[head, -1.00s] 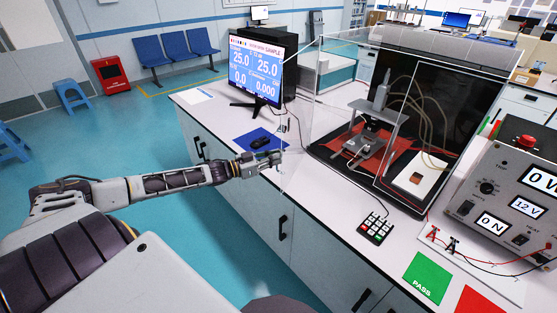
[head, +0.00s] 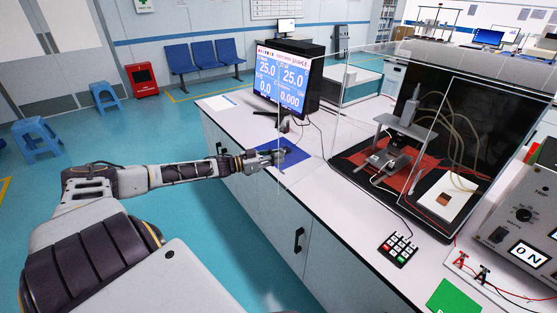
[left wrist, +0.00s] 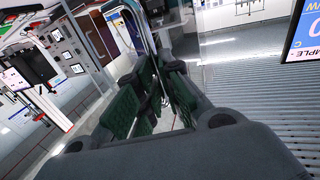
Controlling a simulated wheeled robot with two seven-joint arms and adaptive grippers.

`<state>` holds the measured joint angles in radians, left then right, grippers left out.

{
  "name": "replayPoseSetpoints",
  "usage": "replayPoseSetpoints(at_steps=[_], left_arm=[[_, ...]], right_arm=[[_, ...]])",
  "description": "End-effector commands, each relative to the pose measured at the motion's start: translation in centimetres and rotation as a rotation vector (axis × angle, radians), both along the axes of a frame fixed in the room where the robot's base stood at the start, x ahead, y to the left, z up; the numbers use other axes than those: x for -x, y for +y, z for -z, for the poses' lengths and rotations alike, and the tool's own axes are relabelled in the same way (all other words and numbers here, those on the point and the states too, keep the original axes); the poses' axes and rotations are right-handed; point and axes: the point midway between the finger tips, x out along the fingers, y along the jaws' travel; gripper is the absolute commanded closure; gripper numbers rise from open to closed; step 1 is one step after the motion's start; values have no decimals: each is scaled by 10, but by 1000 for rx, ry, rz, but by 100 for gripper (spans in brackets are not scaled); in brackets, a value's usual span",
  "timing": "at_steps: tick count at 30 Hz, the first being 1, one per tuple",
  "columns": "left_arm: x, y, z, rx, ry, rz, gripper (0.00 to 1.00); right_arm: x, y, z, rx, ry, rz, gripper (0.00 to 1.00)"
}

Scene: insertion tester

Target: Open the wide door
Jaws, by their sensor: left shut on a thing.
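The wide door (head: 312,115) is a clear panel standing swung out from the left front of the dark enclosure (head: 500,110). Its free edge reaches over the bench front by the blue mat. My left gripper (head: 281,156) is at that free edge, low on the panel. In the left wrist view, the green-padded fingers of the left gripper (left wrist: 152,103) are closed around a thin part of the door, which rises between them as a clear curved strip (left wrist: 142,32). The exact grip spot is partly hidden by the fingers. My right gripper is out of view.
A monitor (head: 280,82) stands behind the door, with the blue mat (head: 297,146) in front of it. Inside the enclosure is a test stand (head: 392,150) on a red mat. A keypad (head: 398,249) lies on the bench.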

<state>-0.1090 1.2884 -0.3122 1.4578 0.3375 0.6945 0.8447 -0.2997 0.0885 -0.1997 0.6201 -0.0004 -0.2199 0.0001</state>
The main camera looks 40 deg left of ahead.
Motion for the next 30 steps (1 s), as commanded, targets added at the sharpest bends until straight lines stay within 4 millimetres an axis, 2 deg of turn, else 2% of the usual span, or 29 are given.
replayPoseSetpoints(at_steps=[1,10,11,15,22,25,30], left_arm=[[-4,0,-9,8,-12,-2,100],[-4,0,-9,8,-12,0,100],[-3,0,-9,8,-12,0,88],[-3,-1,-7,6,-10,1,70],[-1,-1,-4,3,-5,1,70],[-1,0,-3,3,-4,1,70],[1,0,-2,2,-3,2,70]], right_arm=[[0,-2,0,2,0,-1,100],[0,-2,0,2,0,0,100],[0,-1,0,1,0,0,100],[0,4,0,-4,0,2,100],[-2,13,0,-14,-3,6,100],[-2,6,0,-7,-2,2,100],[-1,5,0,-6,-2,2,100]])
